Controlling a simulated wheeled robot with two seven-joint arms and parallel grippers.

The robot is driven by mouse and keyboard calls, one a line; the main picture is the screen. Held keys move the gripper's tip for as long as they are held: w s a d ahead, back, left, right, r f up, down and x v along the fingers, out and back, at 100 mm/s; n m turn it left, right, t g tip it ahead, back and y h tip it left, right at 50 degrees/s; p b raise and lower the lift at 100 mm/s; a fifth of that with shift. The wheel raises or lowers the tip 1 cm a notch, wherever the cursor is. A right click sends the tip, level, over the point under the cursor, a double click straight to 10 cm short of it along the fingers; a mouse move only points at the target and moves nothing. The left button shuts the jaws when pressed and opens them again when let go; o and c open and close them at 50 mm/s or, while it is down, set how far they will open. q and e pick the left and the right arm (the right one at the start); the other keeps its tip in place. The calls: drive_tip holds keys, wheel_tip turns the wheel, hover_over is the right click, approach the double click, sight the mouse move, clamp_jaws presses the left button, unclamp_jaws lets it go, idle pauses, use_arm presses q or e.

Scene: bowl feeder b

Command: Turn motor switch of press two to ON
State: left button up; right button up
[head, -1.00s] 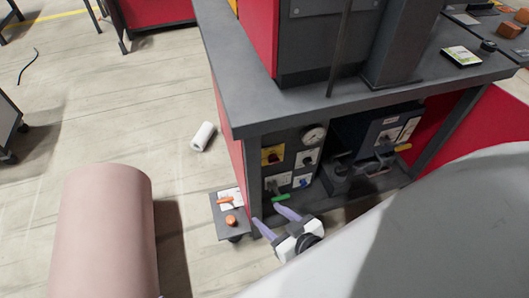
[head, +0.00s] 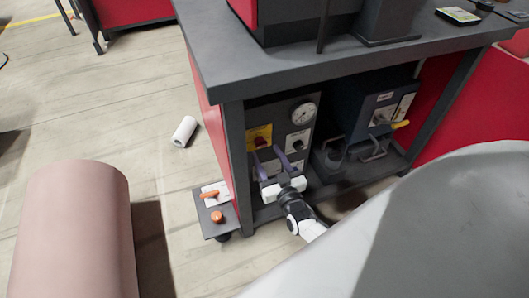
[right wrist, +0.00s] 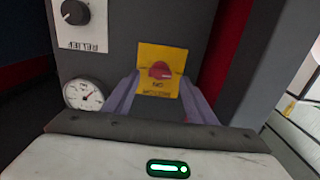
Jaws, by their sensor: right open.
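The motor switch is a red knob (right wrist: 160,70) on a yellow plate (right wrist: 158,88) with upside-down lettering in the right wrist view. In the head view, the yellow plate (head: 259,135) is at the upper left of the grey panel under the press table. My right gripper (head: 267,152) is open in front of it, its two purple fingers pointing at the panel. In the right wrist view the knob appears between the fingertips. Whether they touch it I cannot tell. The switch's setting is too small to read. My left gripper is not in view.
A round gauge (head: 303,114) and a second dark knob (head: 298,145) sit right of the yellow plate. The dark grey tabletop (head: 240,72) overhangs the panel. A table leg (head: 238,150) stands close left. A small side shelf (head: 219,227) holds orange items.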

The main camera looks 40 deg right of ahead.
sight(261, 143)
drive_tip(key=shift+b+x, duration=0.3)
drive_tip(key=shift+x, duration=1.05)
drive_tip(key=c, duration=1)
drive_tip(key=shift+c, duration=0.2)
